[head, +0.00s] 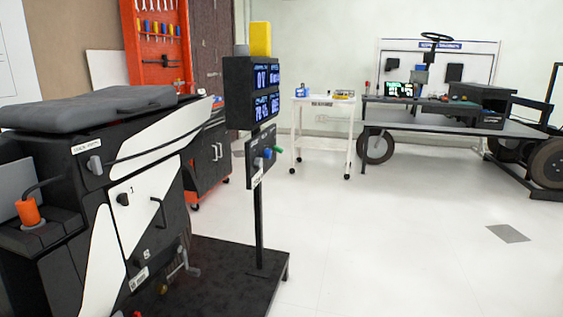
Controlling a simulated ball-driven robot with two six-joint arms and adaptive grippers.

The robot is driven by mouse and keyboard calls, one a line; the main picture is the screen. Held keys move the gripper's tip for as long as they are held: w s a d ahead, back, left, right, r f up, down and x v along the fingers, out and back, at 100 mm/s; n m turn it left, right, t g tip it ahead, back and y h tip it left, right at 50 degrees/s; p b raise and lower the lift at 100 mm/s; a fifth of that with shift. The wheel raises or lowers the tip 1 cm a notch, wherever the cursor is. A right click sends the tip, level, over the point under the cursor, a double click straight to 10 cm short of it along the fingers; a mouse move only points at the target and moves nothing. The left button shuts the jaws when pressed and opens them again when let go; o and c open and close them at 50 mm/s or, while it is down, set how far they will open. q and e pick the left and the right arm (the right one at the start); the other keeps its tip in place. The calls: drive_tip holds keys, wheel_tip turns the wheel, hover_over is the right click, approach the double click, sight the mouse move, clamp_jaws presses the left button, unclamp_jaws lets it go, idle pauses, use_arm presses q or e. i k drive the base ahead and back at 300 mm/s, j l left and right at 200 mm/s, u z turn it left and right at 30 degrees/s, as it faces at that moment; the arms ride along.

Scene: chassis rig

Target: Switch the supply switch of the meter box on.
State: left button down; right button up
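No supply switch can be made out for certain, and I cannot tell which box is the meter box. A dark box with lit blue-white displays (252,90) stands on a black pole at centre left, with a smaller control panel (261,157) below it. That panel carries a blue knob and a green knob, too small to read. Far right, a chassis rig (450,118) bears a green-lit display unit (399,90) and a dark box (482,103); their switches are too small to tell. Neither of my grippers is in view.
A black-and-white machine (120,200) with a grey padded top fills the left. A white wheeled table (322,104) stands at the back. An orange tool cabinet (157,50) stands behind the machine. The white floor at centre and right is clear, apart from a flat grey plate (507,233).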

sight(276, 148)
drive_tip(key=i+l+u, duration=0.1)
drive_tip(key=i+l, duration=1.05)
drive_tip(key=i+l+u, duration=0.15)
drive_tip(key=i+l, duration=1.05)
drive_tip(key=l, duration=0.1)
